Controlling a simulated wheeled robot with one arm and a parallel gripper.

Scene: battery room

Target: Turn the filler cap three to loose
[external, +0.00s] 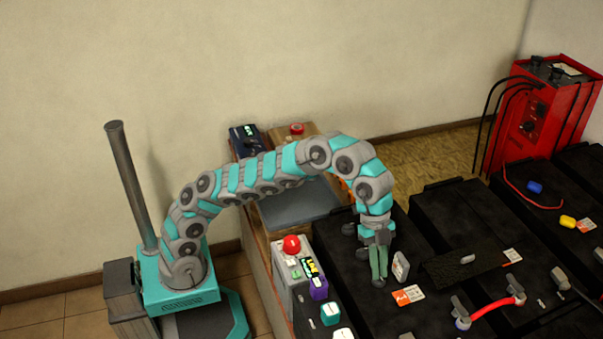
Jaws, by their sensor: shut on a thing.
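My gripper (379,264) points down over the left part of the nearest black battery (345,290). Its green fingers are closed on a small dark round filler cap (379,283) on the battery top. Other dark grey caps (349,229) sit in line behind it, partly hidden by my wrist. No number on the caps is legible here, and the turn of the held cap cannot be told.
A grey upright piece (401,266) and an orange-white label (408,295) are close right of my gripper. A control box with a red button (291,245) stands left. A red strap (492,309) spans terminals at right. A red charger (545,110) stands at the back right.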

